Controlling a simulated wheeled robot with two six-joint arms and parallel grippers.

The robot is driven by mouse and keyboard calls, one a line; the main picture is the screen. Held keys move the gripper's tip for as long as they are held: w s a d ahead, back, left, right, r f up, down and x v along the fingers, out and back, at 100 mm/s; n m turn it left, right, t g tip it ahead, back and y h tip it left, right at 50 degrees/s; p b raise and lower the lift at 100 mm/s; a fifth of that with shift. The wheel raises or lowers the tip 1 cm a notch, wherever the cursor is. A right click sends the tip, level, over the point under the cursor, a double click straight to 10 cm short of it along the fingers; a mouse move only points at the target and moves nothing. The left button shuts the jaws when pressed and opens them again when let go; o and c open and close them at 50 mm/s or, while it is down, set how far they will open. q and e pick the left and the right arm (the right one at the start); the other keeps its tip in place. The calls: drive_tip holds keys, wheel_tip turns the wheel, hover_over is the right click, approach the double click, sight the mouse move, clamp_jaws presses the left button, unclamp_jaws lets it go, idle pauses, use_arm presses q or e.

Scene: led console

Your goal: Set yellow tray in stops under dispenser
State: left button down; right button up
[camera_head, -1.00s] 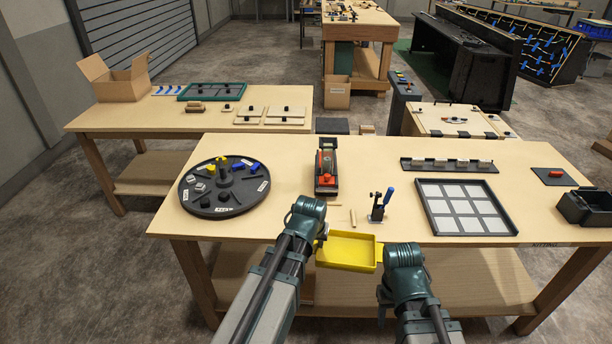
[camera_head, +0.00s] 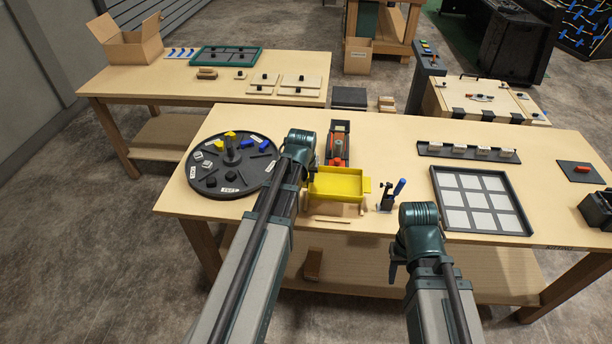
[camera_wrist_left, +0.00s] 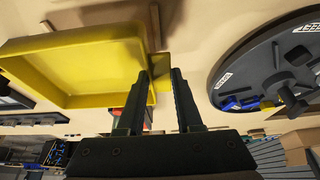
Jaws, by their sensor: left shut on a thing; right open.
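The yellow tray (camera_head: 335,186) is in my left gripper, gripped at its left end. It looks level and stands in front of the red-and-black dispenser (camera_head: 337,150), covering its lower front. In the left wrist view the tray (camera_wrist_left: 75,70) fills the upper left, and the left gripper (camera_wrist_left: 160,78) is shut on its edge tab. Whether the tray touches the table is not clear. The stops cannot be made out. My right gripper (camera_head: 393,272) is open and empty in front of the table's edge, away from the tray.
A black turntable with small parts (camera_head: 212,188) is close left of my left arm. A small clamp with a blue handle (camera_head: 394,193) stands just right of the tray. Thin wooden pieces (camera_head: 333,219) lie in front of it. A gridded panel (camera_head: 440,200) is further right.

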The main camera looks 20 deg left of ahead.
use_arm(q)
drive_tip(key=b, duration=0.5)
hover_over(306, 202)
drive_tip(key=shift+a+f, duration=0.1)
drive_tip(key=shift+f, duration=2.85)
drive_tip(key=shift+s+f+b, duration=0.1)
drive_tip(key=shift+f+b, duration=1)
drive_tip(key=shift+b, duration=0.15)
drive_tip(key=c, duration=0.5)
unclamp_jaws()
drive_tip(key=shift+r, duration=0.1)
drive_tip(key=p+v, duration=1.2)
drive_tip(key=v, duration=0.1)
drive_tip(key=shift+s+r+p, duration=0.2)
drive_tip(key=shift+r+p, duration=0.1)
drive_tip(key=shift+p, duration=0.1)
